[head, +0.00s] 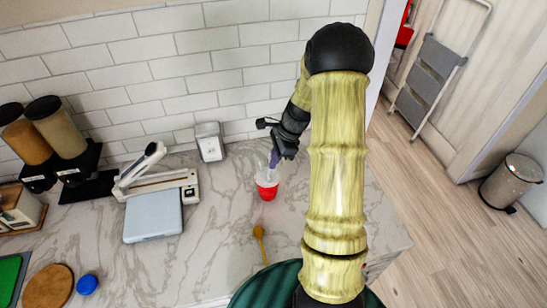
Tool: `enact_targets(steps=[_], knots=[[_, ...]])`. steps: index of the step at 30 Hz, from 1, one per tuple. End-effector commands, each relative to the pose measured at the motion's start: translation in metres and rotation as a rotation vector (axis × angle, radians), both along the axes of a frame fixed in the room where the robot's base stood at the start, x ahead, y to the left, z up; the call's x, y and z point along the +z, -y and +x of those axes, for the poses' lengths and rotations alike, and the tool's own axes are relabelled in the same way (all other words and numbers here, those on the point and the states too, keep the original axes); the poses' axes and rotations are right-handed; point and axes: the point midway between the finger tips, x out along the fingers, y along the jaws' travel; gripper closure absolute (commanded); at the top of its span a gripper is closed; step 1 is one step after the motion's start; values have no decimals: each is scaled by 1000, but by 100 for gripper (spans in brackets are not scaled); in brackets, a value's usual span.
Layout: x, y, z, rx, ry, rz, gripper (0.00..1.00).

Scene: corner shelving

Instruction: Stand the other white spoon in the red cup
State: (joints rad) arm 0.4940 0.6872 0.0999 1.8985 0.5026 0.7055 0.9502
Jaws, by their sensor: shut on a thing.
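The red cup (267,191) stands upright on the marble counter, with a pale upper part. My gripper (275,158) points down right above the cup's mouth, with its purple fingers close to the rim. It is shut on a thin white thing, apparently the white spoon, which is mostly hidden by the fingers and the cup. White shows at the cup's mouth, but I cannot tell whether it is one spoon or two, nor how deep the held one reaches.
A yellow-brown spoon (260,236) lies in front of the cup. A white and grey appliance (153,215) stands to the left, and a small white box (210,141) by the tiled wall. Dispensers (58,128) stand far left. Counter around the cup is mostly clear.

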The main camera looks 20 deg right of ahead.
Motion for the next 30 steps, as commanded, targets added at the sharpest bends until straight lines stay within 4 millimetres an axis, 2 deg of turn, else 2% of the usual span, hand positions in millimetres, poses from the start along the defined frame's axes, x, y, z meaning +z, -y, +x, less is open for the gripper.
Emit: enact_targets(steps=[12, 25, 27, 30], knots=[[-28, 0, 0, 0, 1, 0, 100], [-31, 0, 0, 0, 1, 0, 100], [-31, 0, 0, 0, 1, 0, 83], [-31, 0, 0, 0, 1, 0, 67]])
